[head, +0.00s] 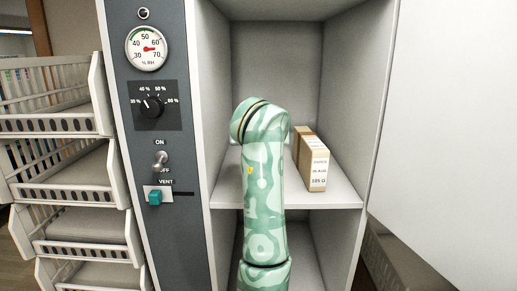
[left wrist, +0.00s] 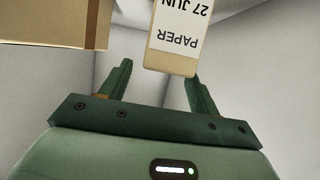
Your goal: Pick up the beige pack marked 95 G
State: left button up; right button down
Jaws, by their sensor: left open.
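In the left wrist view a beige pack (left wrist: 178,38) with a white label reading PAPER and 27 JUN, upside down, is straight ahead of my left gripper (left wrist: 159,72). Its near end is at the gap between the fingertips, closer to the right finger. Its weight mark is out of frame. My left gripper is open, with nothing clamped. In the head view my arm reaches into the cabinet and hides its gripper and this pack.
The packs' shelf (head: 335,196) has side walls close on both sides. A brown box face (left wrist: 52,24) fills the upper left of the wrist view. A control panel (head: 153,100) with gauge, knob and switches is left of the opening, and white baskets (head: 75,185) are further left.

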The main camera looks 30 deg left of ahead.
pick_arm(q)
jog(key=shift+p+x, duration=0.3)
jog(key=shift+x, duration=0.9)
jog(key=shift+w+a+f, duration=0.15)
jog(key=shift+w+a, duration=0.1)
jog(key=shift+w, duration=0.1)
jog(key=shift+s+d, duration=0.1)
jog(key=shift+d, duration=0.05)
jog(key=c, duration=0.5)
jog(key=shift+s, duration=0.1)
grip_shut()
pick_arm(e)
jog(key=shift+s+d+r, duration=0.2)
jog(key=shift+s+r, duration=0.4)
jog(key=shift+s, duration=0.1)
jog(key=shift+f, duration=0.1)
